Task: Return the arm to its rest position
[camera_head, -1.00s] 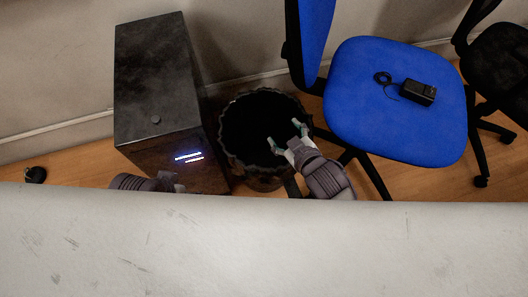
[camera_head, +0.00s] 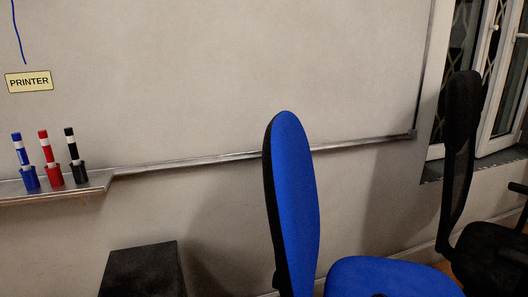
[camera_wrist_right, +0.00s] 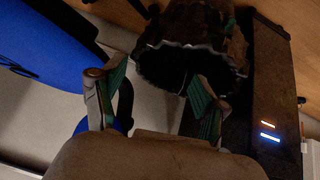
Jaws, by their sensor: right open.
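My right gripper (camera_wrist_right: 160,100) shows in the right wrist view with its two green-padded fingers spread apart and nothing between them. Beyond the fingers is the dark bin (camera_wrist_right: 190,62) with a crinkled liner rim. No arm or gripper shows in the head view now, so my left gripper is out of sight.
The dark cabinet (camera_head: 145,270) stands by the wall, and its lit front (camera_wrist_right: 268,130) is right of the bin in the wrist view. A blue chair (camera_head: 295,200) and a black chair (camera_head: 462,160) are at right. Markers (camera_head: 50,158) stand on the whiteboard ledge (camera_head: 200,162).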

